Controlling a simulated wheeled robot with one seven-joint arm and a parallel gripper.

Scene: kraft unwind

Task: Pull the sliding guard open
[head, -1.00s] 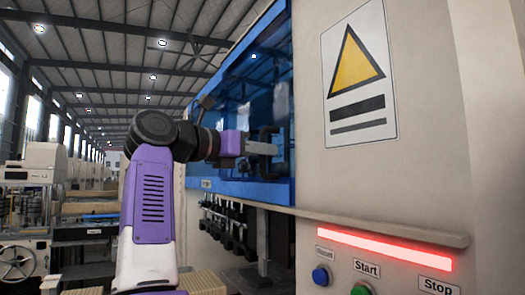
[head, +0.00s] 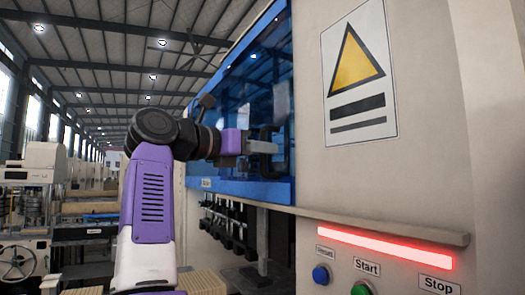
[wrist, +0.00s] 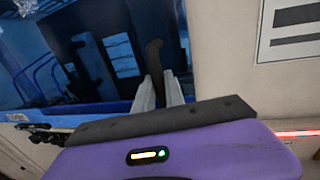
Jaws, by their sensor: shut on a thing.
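The sliding guard (head: 240,190) is a blue-framed, see-through blue panel on the front of the machine. Its right edge is beside the beige machine wall. A dark upright handle (head: 283,150) stands near the guard's right end. It also shows in the wrist view (wrist: 153,52), rising between the pale fingers. My gripper (head: 272,148) is shut on the handle. In the wrist view my gripper (wrist: 160,90) has a finger on each side of the handle. The fingers hide the lower part of the handle.
The beige wall (head: 430,130) carries a yellow warning sign (head: 357,75). Below is a glowing red light bar (head: 385,246), with a blue button (head: 321,274) and a green button (head: 360,289). A ledge (head: 400,226) juts out above them. Other machines stand far left.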

